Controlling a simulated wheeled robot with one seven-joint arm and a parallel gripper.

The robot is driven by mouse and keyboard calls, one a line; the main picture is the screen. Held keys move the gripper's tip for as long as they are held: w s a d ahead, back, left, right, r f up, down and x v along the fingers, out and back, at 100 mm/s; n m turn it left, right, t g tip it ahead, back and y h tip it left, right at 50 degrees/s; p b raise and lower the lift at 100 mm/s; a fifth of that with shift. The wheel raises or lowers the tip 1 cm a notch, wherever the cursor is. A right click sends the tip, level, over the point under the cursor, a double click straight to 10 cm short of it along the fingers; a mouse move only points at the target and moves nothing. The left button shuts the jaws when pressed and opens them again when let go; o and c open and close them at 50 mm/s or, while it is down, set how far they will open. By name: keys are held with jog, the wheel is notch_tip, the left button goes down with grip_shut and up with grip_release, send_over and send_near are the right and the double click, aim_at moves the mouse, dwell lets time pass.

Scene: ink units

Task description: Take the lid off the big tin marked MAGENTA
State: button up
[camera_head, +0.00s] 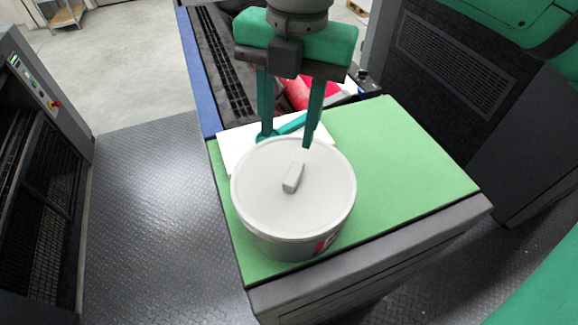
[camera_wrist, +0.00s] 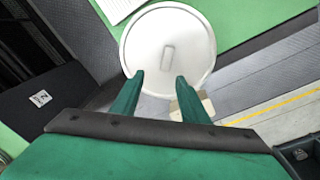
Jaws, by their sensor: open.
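A big light-grey round tin (camera_head: 290,235) stands upright on a green-topped cabinet in the head view. A red mark shows low on its side, but I cannot read any word. Its flat round lid (camera_head: 265,185) is on, with a small raised block handle (camera_head: 293,177) in the middle. The lid (camera_wrist: 190,38) and handle (camera_wrist: 168,54) also show in the wrist view. My gripper (camera_head: 285,142) is open and empty, fingers pointing down. In the head view its fingertips appear at the far edge of the lid, apart from the handle. In the wrist view (camera_wrist: 160,80) they overlap the near rim.
The green top (camera_head: 405,165) is clear to the right of the tin. A red object (camera_head: 296,92) lies farther back. Dark machines stand on both sides.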

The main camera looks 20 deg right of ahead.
jog(key=d, duration=0.1)
send_over(293, 173)
jog(key=shift+m+h, duration=0.3)
jog(key=shift+h, duration=0.1)
jog(key=f, duration=0.4)
jog(key=shift+w+d+f, duration=0.25)
jog(key=shift+w+f, duration=0.05)
jog(key=shift+s+a+f, duration=0.1)
jog(key=shift+a+f, duration=0.15)
jog(key=shift+f, duration=0.2)
jog(key=f, duration=0.4)
jog(key=shift+s+d+f, duration=0.1)
jog(key=shift+s+f, duration=0.15)
jog(key=shift+f, duration=0.15)
grip_shut()
